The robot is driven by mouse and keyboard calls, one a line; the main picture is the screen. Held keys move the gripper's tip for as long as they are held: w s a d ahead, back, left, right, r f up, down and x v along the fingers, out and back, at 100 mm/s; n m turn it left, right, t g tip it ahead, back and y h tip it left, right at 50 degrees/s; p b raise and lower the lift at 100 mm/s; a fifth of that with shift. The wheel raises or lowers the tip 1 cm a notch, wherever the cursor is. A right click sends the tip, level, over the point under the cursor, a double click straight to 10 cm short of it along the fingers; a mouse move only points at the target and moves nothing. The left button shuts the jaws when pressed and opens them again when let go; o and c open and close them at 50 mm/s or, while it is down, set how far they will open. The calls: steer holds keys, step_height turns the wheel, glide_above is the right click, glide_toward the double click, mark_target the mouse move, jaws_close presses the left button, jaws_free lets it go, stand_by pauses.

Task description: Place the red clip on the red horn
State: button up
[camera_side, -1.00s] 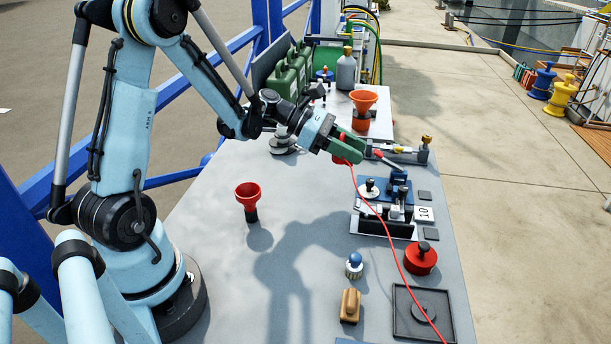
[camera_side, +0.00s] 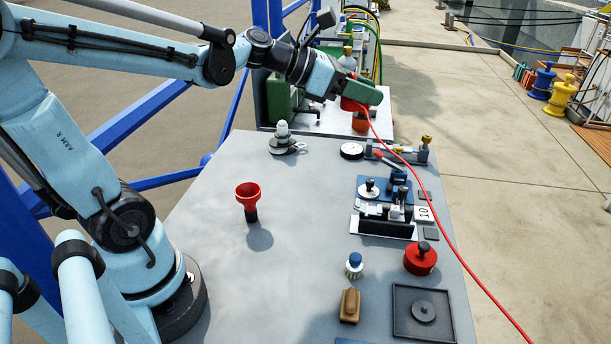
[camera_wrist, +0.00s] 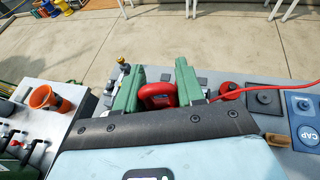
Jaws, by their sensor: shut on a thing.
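My gripper (camera_side: 361,93) has green fingers and is shut on the red clip (camera_side: 350,104), held well above the far part of the bench. In the wrist view the red clip (camera_wrist: 158,95) sits between the two fingers of my gripper (camera_wrist: 159,90). A red cable runs from the clip toward the lower right. The red horn (camera_side: 248,193), a red cup on a dark stem, stands upright on the left of the grey bench, apart from the gripper and the clip. I do not see the red horn in the wrist view.
An orange horn (camera_wrist: 45,97) stands on the white-topped table; in the side view the gripper partly hides it. A grey-white fitting (camera_side: 283,140), a blue fixture (camera_side: 384,190), a red round weight (camera_side: 420,258) and a black tray (camera_side: 402,325) occupy the bench. The bench's middle is clear.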

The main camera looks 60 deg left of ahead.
steer(key=s+r+n+t+y, duration=0.1)
steer(key=s+r+n+y, duration=0.1)
steer(key=s+r, duration=0.25)
steer(key=w+a+f+m+g+h, duration=0.1)
steer(key=w+f+m+g+h, duration=0.1)
steer(key=f, duration=0.7)
steer(key=w+f+m+g+h, duration=0.2)
steer(key=w+f+m+h, duration=0.1)
steer(key=f, duration=0.5)
steer(key=shift+w+a+f+m+h, duration=0.15)
steer(key=shift+a+f+m+h, duration=0.3)
steer(key=shift+m, duration=0.25)
steer(key=shift+d, duration=0.1)
glide_above(328, 172)
step_height(328, 172, down, 7)
steer(key=shift+d+r, duration=0.1)
steer(key=shift+f, duration=1.85)
steer(key=shift+f, duration=0.1)
steer(key=o, duration=1)
